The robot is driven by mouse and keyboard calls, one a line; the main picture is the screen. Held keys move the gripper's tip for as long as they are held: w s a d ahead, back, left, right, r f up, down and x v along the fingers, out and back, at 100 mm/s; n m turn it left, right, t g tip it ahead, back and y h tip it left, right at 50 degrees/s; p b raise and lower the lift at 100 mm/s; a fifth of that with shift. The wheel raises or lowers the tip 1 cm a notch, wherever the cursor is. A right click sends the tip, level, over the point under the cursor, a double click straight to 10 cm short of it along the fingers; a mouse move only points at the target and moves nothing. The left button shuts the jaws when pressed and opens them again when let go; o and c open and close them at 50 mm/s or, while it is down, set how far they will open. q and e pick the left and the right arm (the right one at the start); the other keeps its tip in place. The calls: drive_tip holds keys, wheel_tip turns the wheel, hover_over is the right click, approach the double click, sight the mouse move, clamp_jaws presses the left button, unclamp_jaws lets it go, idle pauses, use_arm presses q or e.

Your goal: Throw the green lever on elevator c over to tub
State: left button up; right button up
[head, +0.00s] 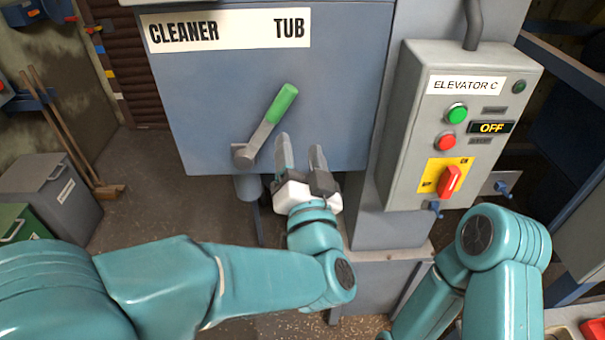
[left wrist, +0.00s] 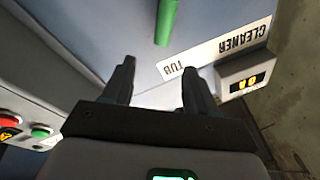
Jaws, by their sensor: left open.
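The green lever (head: 267,122) sits on the front of a blue-grey box, its green handle tilted up and to the right, toward the TUB end of the CLEANER / TUB label (head: 229,30). Its grey pivot is at the lower left. My left gripper (head: 301,150) is open and empty, fingers pointing up, just right of and below the lever, apart from it. In the left wrist view the green handle (left wrist: 166,22) shows beyond the open fingers, with the label (left wrist: 215,50) beside it. My right gripper is out of view; only my right arm shows.
The ELEVATOR C control box (head: 455,130) stands to the right, with a green button, a red button, an OFF display (head: 491,128) and a red rotary switch (head: 449,181). Grey and green bins (head: 52,195) and brooms stand at the left. Floor shows below the blue-grey box.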

use_arm(q)
drive_tip(key=v, duration=0.2)
drive_tip(key=shift+s, duration=0.45)
